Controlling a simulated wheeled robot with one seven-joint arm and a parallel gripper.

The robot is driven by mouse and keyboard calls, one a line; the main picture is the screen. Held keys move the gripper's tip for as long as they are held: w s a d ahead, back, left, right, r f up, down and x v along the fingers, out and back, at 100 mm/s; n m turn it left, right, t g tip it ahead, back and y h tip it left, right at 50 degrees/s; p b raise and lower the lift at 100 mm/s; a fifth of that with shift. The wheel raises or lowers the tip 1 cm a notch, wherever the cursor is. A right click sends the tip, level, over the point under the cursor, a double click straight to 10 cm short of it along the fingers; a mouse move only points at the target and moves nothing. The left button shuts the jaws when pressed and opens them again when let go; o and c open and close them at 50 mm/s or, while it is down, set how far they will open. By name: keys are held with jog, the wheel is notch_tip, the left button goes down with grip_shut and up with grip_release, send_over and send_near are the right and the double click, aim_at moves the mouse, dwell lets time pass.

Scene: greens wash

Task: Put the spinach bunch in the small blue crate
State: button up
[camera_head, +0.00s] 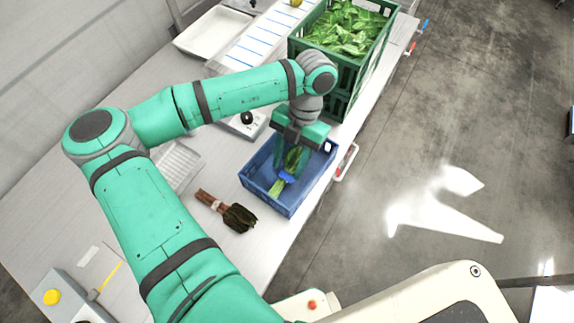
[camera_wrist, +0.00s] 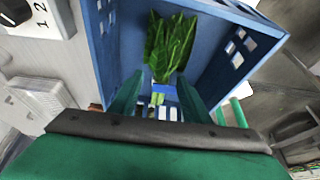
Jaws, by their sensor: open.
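The small blue crate (camera_head: 275,201) stands on the table near its right edge. The spinach bunch, with green leaves, pale stems and a blue band, lies inside the crate; its stems (camera_head: 277,188) show below my gripper in the head view. My gripper (camera_head: 290,167) is above and partly within the crate, pointing down. In the wrist view the spinach bunch (camera_wrist: 170,45) lies on the crate floor (camera_wrist: 128,30), with its banded stems toward the space between the open fingers. I cannot tell whether the fingers touch it.
A large green crate (camera_head: 327,75) full of leafy greens stands behind the blue crate. A dark-leaved bunch with brown stems (camera_head: 238,216) lies on the table left of the blue crate.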

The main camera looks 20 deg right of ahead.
jog(key=v, duration=1)
jog(key=shift+r, duration=0.25)
jog(key=shift+s, duration=0.15)
